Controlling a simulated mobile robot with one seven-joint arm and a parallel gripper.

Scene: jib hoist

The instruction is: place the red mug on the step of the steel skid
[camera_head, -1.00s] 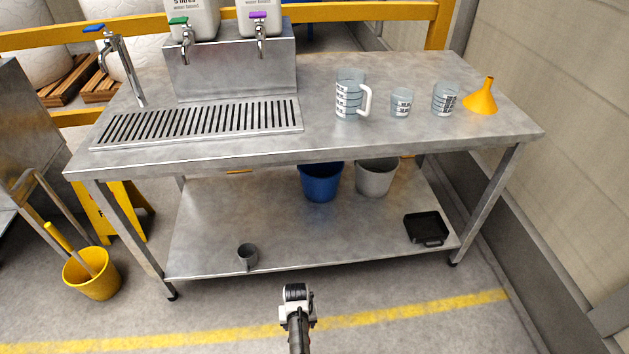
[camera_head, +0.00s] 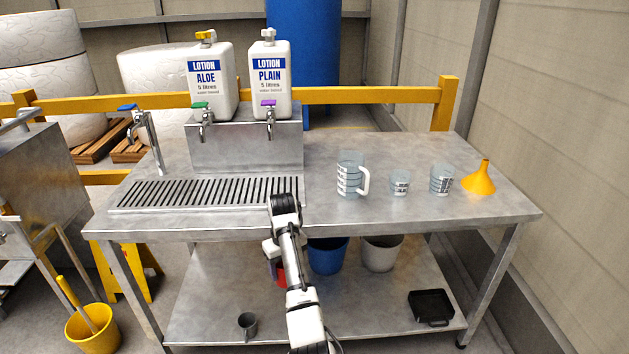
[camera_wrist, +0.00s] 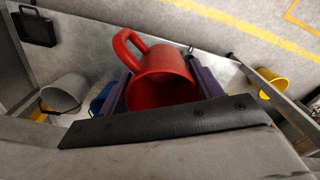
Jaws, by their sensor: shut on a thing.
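The red mug (camera_wrist: 160,78) is between the two purple-grey fingers of my gripper (camera_wrist: 162,92) in the wrist view, its handle toward the upper left. My gripper is shut on it. In the head view only a little of the red mug (camera_head: 281,276) shows beside my arm, below the front edge of the tabletop; my gripper (camera_head: 272,266) is mostly hidden there. A steel unit (camera_head: 40,170) with a lower ledge stands at the far left and may be the steel skid. I cannot tell its step for certain.
The steel table (camera_head: 330,222) carries a drain grille (camera_head: 200,195), lotion containers on a steel stand (camera_head: 245,145), measuring jugs and a yellow funnel (camera_head: 480,180). Its lower shelf holds a grey mug (camera_head: 247,324), buckets and a black tray (camera_head: 431,307). A yellow bucket (camera_head: 93,330) stands at the lower left.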

